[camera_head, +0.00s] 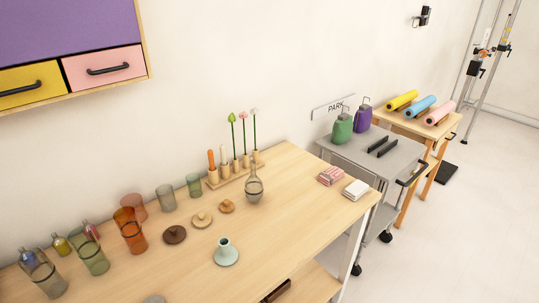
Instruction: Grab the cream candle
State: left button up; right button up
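The cream candle (224,154) stands upright in a wooden rack (214,185) at the back of the wooden table, near the wall. An orange candle (211,160) stands just to its left. Several thin green stems with small heads, one of them green (232,117), stand to its right in the same rack. The candle's lower end is hidden in its holder. Neither of my grippers is in view.
A glass decanter (254,188) stands in front of the rack's right end. A green glass (194,185) and a grey glass (166,198) are to the left. Wooden lids (202,219) and a mint candle holder (226,254) are nearer. The table's right front is mostly clear.

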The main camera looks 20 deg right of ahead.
aim_at(222, 152)
jog(key=z, duration=0.4)
jog(key=l+u, duration=0.3)
jog(key=u, duration=0.2)
jog(key=l+u, duration=0.7)
jog(key=u, duration=0.25)
